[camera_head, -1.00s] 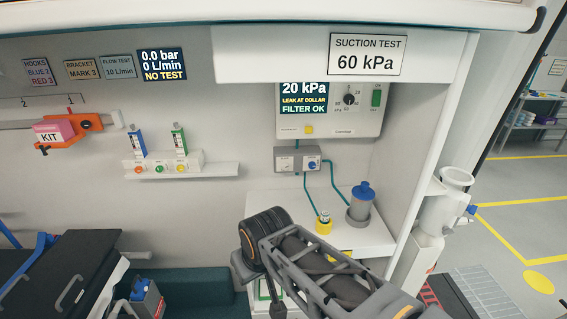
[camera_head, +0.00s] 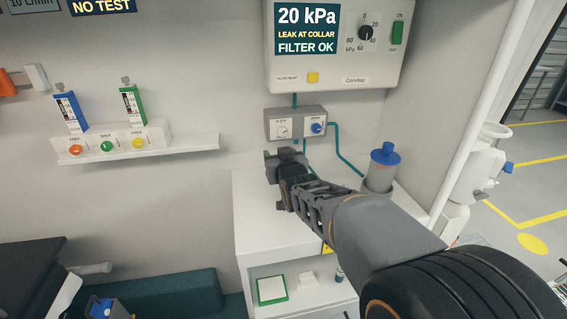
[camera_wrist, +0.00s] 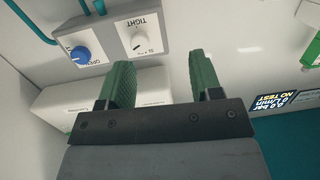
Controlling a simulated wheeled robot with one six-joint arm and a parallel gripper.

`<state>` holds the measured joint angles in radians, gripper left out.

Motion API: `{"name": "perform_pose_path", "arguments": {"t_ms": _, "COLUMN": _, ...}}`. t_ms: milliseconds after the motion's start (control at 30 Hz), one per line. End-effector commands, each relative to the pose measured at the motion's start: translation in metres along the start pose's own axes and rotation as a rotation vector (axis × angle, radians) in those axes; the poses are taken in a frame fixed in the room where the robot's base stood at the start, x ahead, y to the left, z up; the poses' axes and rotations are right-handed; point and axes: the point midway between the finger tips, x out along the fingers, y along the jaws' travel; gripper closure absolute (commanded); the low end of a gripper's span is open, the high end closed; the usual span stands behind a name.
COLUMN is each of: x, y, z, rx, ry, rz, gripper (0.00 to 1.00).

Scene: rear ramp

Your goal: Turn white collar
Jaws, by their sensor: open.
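The white collar (camera_head: 283,129) is a small round knob on the left of a grey box (camera_head: 321,112) below the suction unit. In the wrist view the white collar (camera_wrist: 139,39) has a pointer mark and the word TIGHT beside it. A blue knob (camera_head: 317,128) sits right of it on the same box; in the inverted wrist view the blue knob (camera_wrist: 81,55) is on the left. My gripper (camera_head: 286,157) is just below the box in the head view. In the wrist view my gripper (camera_wrist: 162,70) is open, its green fingers empty, with the collar beyond and left of centre.
The suction unit (camera_head: 338,76) reads 20 kPa, LEAK AT COLLAR, FILTER OK. A blue-lidded canister (camera_head: 384,165) stands on the white counter (camera_head: 258,225), right of my gripper. Teal hoses (camera_head: 347,160) hang from the box. A shelf (camera_head: 140,155) with valves is at left.

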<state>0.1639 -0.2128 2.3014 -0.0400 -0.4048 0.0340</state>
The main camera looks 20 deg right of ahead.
Motion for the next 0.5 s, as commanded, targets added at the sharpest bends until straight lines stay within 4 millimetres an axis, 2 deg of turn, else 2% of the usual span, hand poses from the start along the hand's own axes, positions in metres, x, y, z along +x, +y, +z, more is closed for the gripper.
{"name": "perform_pose_path", "arguments": {"t_ms": 33, "x": 0.013, "y": 0.007, "z": 0.021, "rx": 0.001, "ry": 0.083, "rz": 0.014, "gripper": 0.41}}
{"name": "perform_pose_path", "arguments": {"t_ms": 233, "x": 0.03, "y": 0.026, "z": 0.022, "rx": -0.001, "ry": 0.361, "rz": 0.043, "gripper": 0.41}}
{"name": "perform_pose_path", "arguments": {"t_ms": 500, "x": 0.041, "y": 0.034, "z": 0.014, "rx": -0.006, "ry": 0.501, "rz": 0.053, "gripper": 0.41}}
